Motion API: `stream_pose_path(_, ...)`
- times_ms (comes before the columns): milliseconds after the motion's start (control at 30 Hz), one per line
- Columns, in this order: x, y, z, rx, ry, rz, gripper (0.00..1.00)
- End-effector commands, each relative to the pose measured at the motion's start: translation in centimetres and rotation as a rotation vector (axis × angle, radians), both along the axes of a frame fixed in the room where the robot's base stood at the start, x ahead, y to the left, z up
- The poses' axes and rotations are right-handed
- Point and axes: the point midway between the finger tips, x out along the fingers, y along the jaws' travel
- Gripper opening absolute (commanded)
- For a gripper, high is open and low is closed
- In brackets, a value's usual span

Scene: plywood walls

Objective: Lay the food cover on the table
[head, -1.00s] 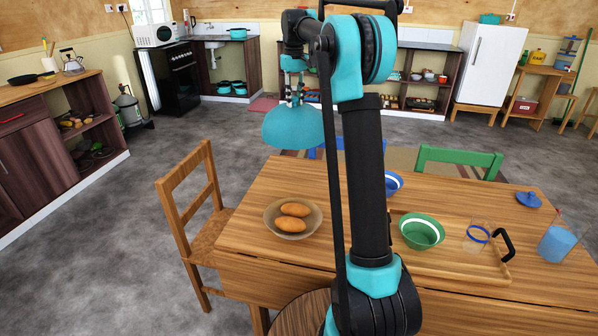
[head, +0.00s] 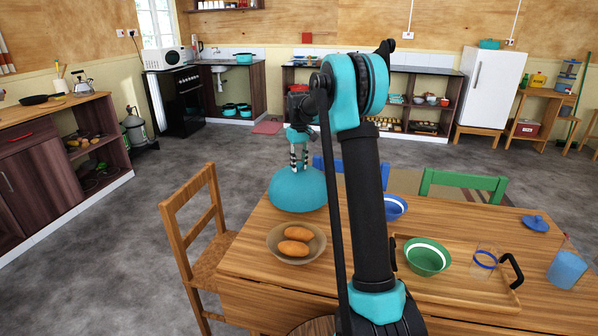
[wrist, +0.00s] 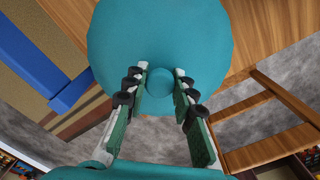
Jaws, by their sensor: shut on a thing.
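The food cover (head: 297,190) is a teal dome, upright, at the far left corner of the wooden table (head: 245,262). My gripper (head: 299,166) is above it with fingers pointing down. In the wrist view my gripper (wrist: 160,88) has its two fingers on either side of the cover's round knob (wrist: 158,84), shut on it. The dome (wrist: 160,35) overlaps the table's edge in that view, with floor showing beside it. I cannot tell whether its rim touches the tabletop.
A bowl with two bread rolls (head: 296,243) sits just in front of the cover. A blue bowl (head: 395,207), a green bowl (head: 427,256) on a tray and a glass (head: 485,262) stand to the right. Chairs (head: 200,225) flank the table.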

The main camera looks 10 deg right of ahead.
Motion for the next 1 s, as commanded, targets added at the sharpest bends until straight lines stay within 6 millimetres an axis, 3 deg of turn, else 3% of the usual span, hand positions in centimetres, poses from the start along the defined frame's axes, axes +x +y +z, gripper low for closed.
stream_pose_path(200,0.0,0.0,-2.8,0.0,0.0,0.0,0.0)
stream_pose_path(567,0.0,0.0,-3.2,0.0,0.0,0.0,0.0)
stream_pose_path(600,0.0,0.0,-3.2,0.0,0.0,0.0,0.29)
stream_pose_path(733,0.0,0.0,-3.2,0.0,0.0,0.0,0.45)
stream_pose_path(1000,0.0,0.0,-3.1,0.0,0.0,0.0,0.46)
